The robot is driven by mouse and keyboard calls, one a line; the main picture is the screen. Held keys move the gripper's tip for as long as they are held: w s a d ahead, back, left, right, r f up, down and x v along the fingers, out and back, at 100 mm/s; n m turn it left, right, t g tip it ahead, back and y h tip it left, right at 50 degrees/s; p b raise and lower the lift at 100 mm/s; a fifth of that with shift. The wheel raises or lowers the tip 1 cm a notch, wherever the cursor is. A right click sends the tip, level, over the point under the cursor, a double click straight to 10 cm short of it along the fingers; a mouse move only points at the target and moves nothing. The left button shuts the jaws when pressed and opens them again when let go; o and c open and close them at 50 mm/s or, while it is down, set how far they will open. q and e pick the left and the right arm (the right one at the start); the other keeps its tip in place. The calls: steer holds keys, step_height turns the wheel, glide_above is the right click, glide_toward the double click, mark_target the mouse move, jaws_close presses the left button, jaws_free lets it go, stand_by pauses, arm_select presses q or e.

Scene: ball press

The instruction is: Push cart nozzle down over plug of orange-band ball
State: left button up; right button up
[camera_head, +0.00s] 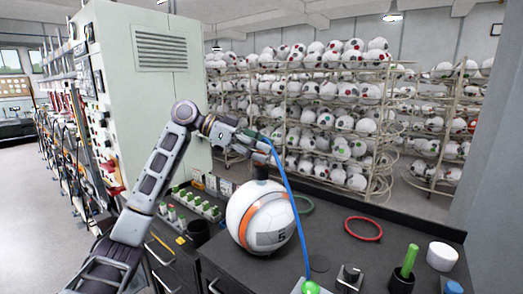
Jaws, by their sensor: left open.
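The white ball with an orange band (261,222) and a dark panel marked 5 sits on the dark bench top. A small dark piece (261,172) stands at the top of the ball, just under my left gripper; I cannot tell nozzle from plug there. A blue hose (295,205) runs from beside the gripper down past the ball's right side to the bench front. My left gripper (266,155) is above the ball, with its fingers open around or beside the dark piece; the fingers hide the details. My right gripper is not in view.
A green-handled tool stands in a dark cup (401,280) beside a white cylinder (441,256). A tray of small bottles (193,206) is left of the ball. Ball racks (330,120) stand behind.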

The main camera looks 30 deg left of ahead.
arm_select(q)
steer(key=shift+r+p, duration=0.7)
steer(key=shift+r, duration=0.6)
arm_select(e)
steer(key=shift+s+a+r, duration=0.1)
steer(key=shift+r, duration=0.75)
arm_select(q)
steer(key=shift+r+p, duration=2.05)
steer(key=shift+r, duration=0.55)
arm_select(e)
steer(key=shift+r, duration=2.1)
arm_select(q)
steer(key=shift+r, duration=0.2)
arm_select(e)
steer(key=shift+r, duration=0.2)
arm_select(q)
steer(key=shift+f, duration=0.15)
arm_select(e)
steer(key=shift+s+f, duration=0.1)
